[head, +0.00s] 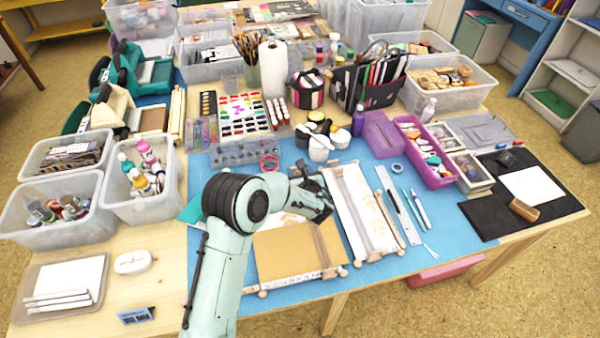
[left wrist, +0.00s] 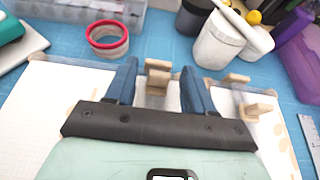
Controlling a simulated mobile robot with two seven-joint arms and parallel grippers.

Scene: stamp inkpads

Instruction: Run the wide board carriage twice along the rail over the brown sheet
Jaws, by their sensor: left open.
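The brown sheet (head: 285,256) lies on the wide board at the front middle of the blue mat, over pale patterned paper (left wrist: 60,92). A grey strip, seemingly the rail (head: 323,243), runs along the board's right side. My left gripper (head: 318,203) is over the far end of this board. In the left wrist view its two blue fingers (left wrist: 158,70) are open, one on each side of a small wooden handle (left wrist: 157,78), apparently the wide board carriage's. I cannot tell whether they touch it. My forearm hides part of the board. My right gripper is not in view.
A narrower board with white paper (head: 352,205) stands close on the right, with its own wooden pieces (left wrist: 257,110). A ruler (head: 398,205) and pens lie beyond it. White jars (head: 319,147) and a red ring (left wrist: 107,38) stand behind the boards.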

